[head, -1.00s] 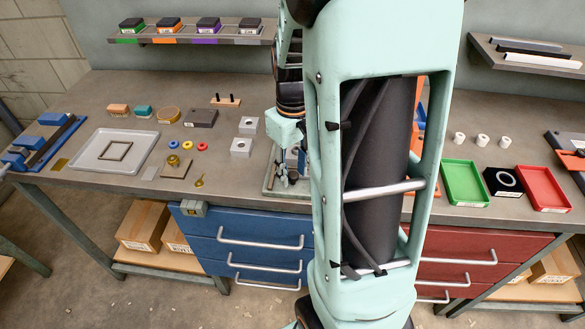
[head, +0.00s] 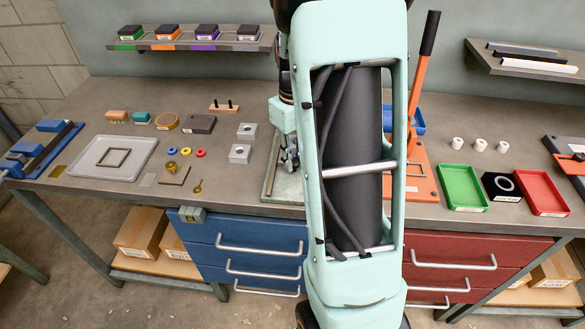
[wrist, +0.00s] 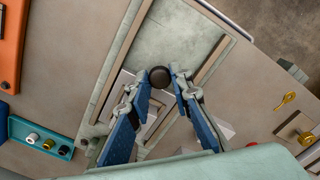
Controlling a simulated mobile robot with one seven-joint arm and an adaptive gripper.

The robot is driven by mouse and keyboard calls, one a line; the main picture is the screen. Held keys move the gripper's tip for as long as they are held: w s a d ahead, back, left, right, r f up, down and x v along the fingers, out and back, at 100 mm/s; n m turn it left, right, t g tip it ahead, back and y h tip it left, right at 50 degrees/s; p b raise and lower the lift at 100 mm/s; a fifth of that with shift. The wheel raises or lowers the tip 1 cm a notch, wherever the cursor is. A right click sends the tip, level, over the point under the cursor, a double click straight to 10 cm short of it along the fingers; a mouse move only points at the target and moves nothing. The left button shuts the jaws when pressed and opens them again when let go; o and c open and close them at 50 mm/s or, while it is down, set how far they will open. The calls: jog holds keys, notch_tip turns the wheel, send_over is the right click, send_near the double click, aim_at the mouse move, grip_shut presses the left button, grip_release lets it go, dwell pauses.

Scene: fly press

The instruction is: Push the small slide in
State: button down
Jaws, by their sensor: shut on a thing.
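My gripper (wrist: 162,84) has its two blue-grey fingers closed on a dark round knob (wrist: 160,76) in the wrist view. The knob sits over the pale green base plate (wrist: 182,25) of a small fixture with raised side rails. The slide under the knob is largely hidden by the fingers, so its exact position cannot be told. In the head view my gripper (head: 290,158) is low over the same base plate (head: 286,190), left of my large arm link, which hides the fixture's right side.
An orange lever press (head: 420,175) stands right of my arm. Green (head: 462,187) and red (head: 541,190) trays lie farther right. Two grey blocks with holes (head: 240,153) and a grey tray (head: 88,163) lie to the left. A teal holder (wrist: 62,150) with small knobs shows in the wrist view.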

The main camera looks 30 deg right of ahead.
jog(key=shift+w+d+r, duration=0.1)
jog(key=shift+w+d, duration=0.1)
jog(key=shift+w, duration=0.15)
jog(key=c, duration=1.7)
grip_release()
jog(key=shift+c, duration=0.2)
jog(key=shift+s+a, duration=0.1)
jog(key=shift+s, duration=0.05)
